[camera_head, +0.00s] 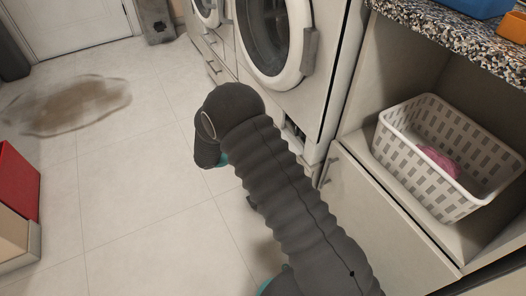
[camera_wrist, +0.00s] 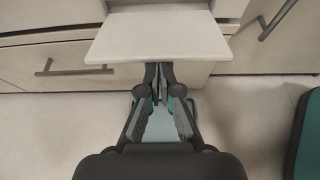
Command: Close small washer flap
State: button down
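The small washer flap (camera_wrist: 158,37) is a pale flat panel in the wrist view, standing out from the washer's lower front. My gripper (camera_wrist: 159,72) points at the middle of the flap's near edge. Its fingers are together with nothing visible between them, and their tips are at or just under that edge; I cannot tell whether they touch it. In the head view the washer (camera_head: 331,72) has a round door, and a dark gap (camera_head: 293,131) shows low on its front. My arm hides most of the flap area and the gripper there.
A drawer front with a bar handle (camera_wrist: 72,69) is left of the flap, and another handle (camera_wrist: 277,19) is to the right. A white laundry basket (camera_head: 440,193) holds something pink on the right shelf. The floor left of my arm is mostly clear, with a brownish patch (camera_head: 75,106).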

jog(key=s+a+f+b, duration=0.2)
jog(key=s+a, duration=0.4)
jog(key=a, duration=0.3)
jog(key=shift+f, duration=0.8)
